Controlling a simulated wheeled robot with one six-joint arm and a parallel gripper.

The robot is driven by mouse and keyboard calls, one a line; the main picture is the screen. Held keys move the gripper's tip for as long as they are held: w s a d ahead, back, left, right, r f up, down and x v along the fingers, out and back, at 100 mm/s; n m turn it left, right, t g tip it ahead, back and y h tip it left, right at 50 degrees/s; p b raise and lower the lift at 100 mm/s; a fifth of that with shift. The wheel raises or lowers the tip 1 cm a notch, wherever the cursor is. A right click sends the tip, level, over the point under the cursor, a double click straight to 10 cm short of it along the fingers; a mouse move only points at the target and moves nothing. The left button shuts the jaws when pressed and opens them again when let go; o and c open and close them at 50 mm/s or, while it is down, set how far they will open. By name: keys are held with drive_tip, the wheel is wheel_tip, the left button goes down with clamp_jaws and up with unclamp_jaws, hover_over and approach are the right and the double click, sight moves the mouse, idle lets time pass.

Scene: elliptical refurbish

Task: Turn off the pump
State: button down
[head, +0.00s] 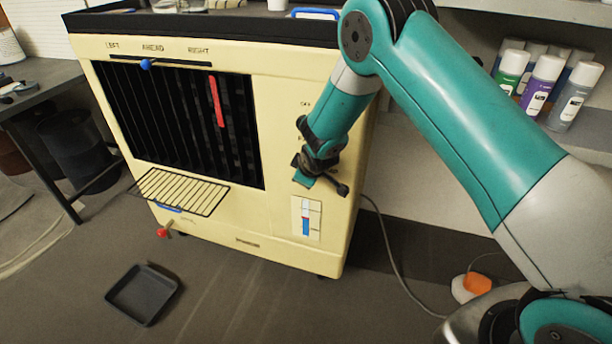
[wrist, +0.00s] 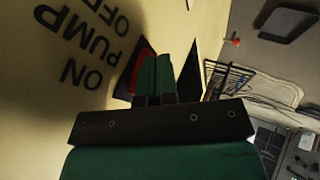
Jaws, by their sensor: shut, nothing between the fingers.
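The cream machine (head: 285,225) stands ahead with its front panel facing me. In the wrist view, the panel (wrist: 40,130) carries upside-down lettering reading ON, PUMP and OFF. A red pump switch (wrist: 136,72) in a dark surround shows right beside my fingers, partly hidden by them. Whether the fingers touch it I cannot tell. My gripper (wrist: 158,70) is shut and empty, its green fingers pointing along the panel at the switch. In the head view, my gripper (head: 304,180) is at the panel's right side, above the level gauge (head: 305,218), and covers the switch.
A wire rack (head: 180,190) juts from the machine's front, left of my gripper. A red knob (head: 163,233) sits below it. A black tray (head: 143,293) lies on the floor. Spray cans (head: 542,82) stand on the right shelf. A cable (head: 388,245) crosses the floor to an orange switch (head: 477,284).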

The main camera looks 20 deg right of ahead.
drive_tip(key=shift+r, duration=0.25)
drive_tip(key=shift+d+r+p, duration=0.1)
drive_tip(key=shift+r+p, duration=0.5)
drive_tip(key=shift+r, duration=0.15)
drive_tip(key=shift+w, duration=0.1)
drive_tip(key=s+a+f+p+v, duration=0.1)
drive_tip(key=a+v, duration=0.1)
drive_tip(key=v, duration=1)
drive_tip(key=shift+s, duration=0.35)
drive_tip(key=shift+r, duration=0.1)
